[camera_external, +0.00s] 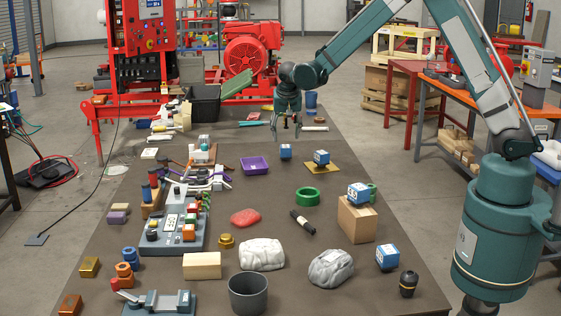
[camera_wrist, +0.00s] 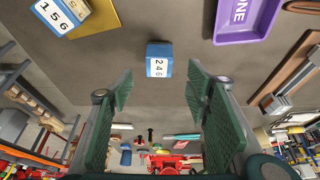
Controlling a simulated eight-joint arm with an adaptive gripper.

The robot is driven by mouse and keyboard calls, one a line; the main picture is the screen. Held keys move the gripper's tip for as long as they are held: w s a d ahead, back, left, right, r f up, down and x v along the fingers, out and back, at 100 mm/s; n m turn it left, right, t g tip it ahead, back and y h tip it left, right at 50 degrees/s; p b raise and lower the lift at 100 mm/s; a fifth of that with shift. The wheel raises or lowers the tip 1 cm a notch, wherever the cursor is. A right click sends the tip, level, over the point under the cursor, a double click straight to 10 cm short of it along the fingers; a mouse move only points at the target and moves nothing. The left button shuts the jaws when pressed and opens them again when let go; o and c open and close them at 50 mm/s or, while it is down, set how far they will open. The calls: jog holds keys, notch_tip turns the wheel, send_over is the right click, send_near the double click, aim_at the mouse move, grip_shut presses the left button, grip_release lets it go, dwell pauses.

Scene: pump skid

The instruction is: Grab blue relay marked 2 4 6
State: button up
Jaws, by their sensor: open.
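The blue relay marked 2 4 6 (camera_wrist: 159,60) sits on the dark table, with its white label readable in the wrist view. In the external view it is the small blue block (camera_external: 286,152) between the purple tray and the yellow plate. My gripper (camera_external: 286,128) hangs pointing down over the far part of the table, near this relay. In the wrist view my gripper (camera_wrist: 158,90) is open and empty. The relay lies ahead of the gap between the green fingers, not between them.
A relay marked 1 5 6 (camera_wrist: 62,14) is on a yellow plate (camera_external: 333,168). A purple tray (camera_external: 254,166) lies on the other side. More blue relays are on a wooden block (camera_external: 357,223) and on the table (camera_external: 387,257). Table around the relay is clear.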

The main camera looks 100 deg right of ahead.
aim_at(286, 146)
jog(key=shift+s+d+f, duration=0.1)
jog(key=shift+d+f, duration=0.15)
jog(key=shift+f, duration=0.1)
jog(key=shift+x, duration=1.2)
jog(key=shift+d, duration=0.1)
jog(key=shift+b+x, duration=0.4)
jog(key=shift+x, duration=2.15)
jog(key=shift+c, duration=0.2)
jog(key=c, duration=1)
